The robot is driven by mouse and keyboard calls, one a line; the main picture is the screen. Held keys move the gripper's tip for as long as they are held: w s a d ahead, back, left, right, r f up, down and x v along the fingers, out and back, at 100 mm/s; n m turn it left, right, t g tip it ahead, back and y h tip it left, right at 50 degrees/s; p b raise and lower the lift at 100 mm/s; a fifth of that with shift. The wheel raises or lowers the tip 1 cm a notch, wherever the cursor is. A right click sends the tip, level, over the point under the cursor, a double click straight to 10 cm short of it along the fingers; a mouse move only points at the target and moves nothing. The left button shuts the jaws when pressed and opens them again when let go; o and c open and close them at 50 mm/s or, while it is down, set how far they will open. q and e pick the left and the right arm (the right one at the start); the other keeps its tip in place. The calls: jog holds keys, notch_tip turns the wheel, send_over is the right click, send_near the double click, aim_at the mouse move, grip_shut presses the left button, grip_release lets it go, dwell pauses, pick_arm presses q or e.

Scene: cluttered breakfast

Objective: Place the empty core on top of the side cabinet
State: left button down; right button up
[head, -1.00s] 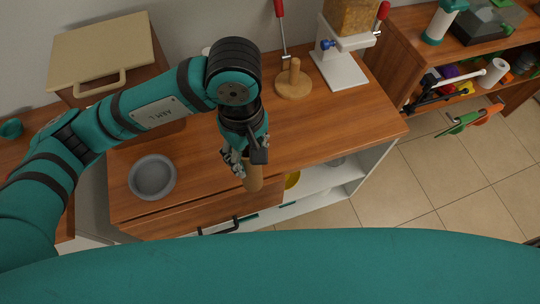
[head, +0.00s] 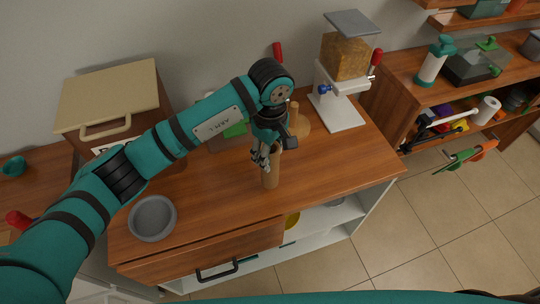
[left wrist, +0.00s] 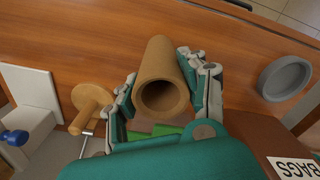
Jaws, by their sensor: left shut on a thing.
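The empty core is a brown cardboard tube (head: 271,170), held upright over the wooden counter top (head: 330,165). My left gripper (head: 265,157) is shut on its upper part. In the left wrist view, the tube (left wrist: 160,75) sits between the two fingers of my left gripper (left wrist: 165,95), and its open hollow end faces the camera. I cannot tell whether its lower end touches the wood. Which cabinet is the side cabinet is not certain; a wooden shelf cabinet (head: 395,85) stands at the right. My right gripper is not in view.
A grey bowl (head: 152,219) sits at the counter's left front. A wooden holder with a peg (head: 303,122) and a cereal dispenser (head: 345,110) stand behind the tube. A bread box (head: 110,90) is at the back left. The counter right of the tube is clear.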

aim_at(270, 180)
pick_arm(q)
notch_tip(270, 180, down, 4)
jog(key=shift+w+r+p, duration=0.15)
jog(key=shift+r+p, duration=0.05)
jog(key=shift+p, duration=0.5)
jog(key=shift+f, duration=0.1)
jog(key=shift+f, duration=0.1)
jog(key=c, duration=0.7)
grip_release()
